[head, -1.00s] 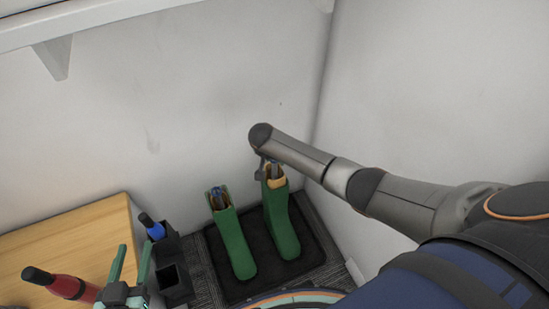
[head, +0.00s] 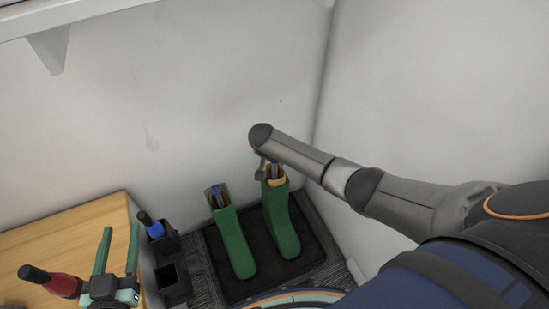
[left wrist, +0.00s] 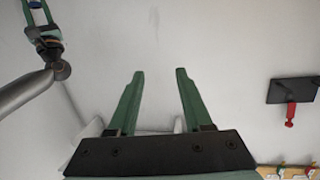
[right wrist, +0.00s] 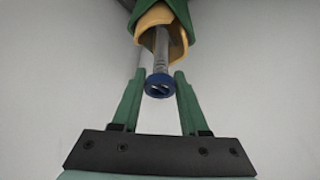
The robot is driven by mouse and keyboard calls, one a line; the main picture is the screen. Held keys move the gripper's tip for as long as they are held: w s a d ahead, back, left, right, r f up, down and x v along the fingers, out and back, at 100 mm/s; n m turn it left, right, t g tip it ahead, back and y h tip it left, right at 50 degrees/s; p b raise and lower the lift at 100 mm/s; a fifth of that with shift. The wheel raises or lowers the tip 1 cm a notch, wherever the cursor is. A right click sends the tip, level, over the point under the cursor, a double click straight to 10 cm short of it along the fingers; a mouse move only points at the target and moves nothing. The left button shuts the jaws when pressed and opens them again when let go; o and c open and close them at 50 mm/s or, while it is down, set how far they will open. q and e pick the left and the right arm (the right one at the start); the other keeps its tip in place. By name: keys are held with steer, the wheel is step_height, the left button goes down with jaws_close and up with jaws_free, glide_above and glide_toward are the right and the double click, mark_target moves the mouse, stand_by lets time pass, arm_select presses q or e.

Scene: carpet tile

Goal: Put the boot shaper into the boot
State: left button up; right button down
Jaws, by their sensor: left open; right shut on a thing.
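Two green boots stand upright on a black tray (head: 232,288): the left boot (head: 233,243) and the right boot (head: 281,224). A grey shaft with a blue knob, the boot shaper (right wrist: 159,87), comes out of the tan-lined opening of the right boot (right wrist: 174,14). My right gripper (right wrist: 160,76) is shut on the shaper at its knob end; in the head view it is small and partly hidden by my arm. The shaper's lower part is hidden inside the boot. A similar blue-grey piece (head: 216,193) shows in the left boot's opening. My left gripper (head: 119,235) is open and empty.
A wooden surface (head: 75,235) is at the left, with a red bottle (head: 62,285) near my left gripper. Black holders (head: 173,282) stand beside it, one with a blue-collared bottle (head: 154,228). White walls close in behind and right of the boots.

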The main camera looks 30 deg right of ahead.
mark_target(273, 165)
steer(key=shift+f+b, duration=0.4)
steer(key=shift+f, duration=0.05)
steer(key=shift+f+b, duration=0.6)
steer(key=shift+f, duration=0.35)
steer(key=shift+f+b, duration=0.55)
steer(key=shift+f, duration=0.1)
arm_select(q)
steer(key=s+r+m+t+h, duration=0.1)
steer(key=r+m+t+h, duration=0.1)
steer(key=r, duration=0.7)
steer(key=s+d+r+m+t+h, duration=0.1)
steer(key=s+r+m+t+h, duration=0.1)
steer(key=r, duration=0.7)
steer(key=m+t+h, duration=0.1)
steer(key=t+h, duration=0.1)
steer(key=shift+d+r+h, duration=0.15)
steer(key=shift+r+h, duration=0.05)
steer(key=shift+h, duration=0.1)
arm_select(e)
steer(key=c, duration=0.7)
jaws_free()
arm_select(q)
steer(key=shift+f, duration=0.2)
arm_select(e)
steer(key=o, duration=0.4)
steer(key=shift+c, duration=0.2)
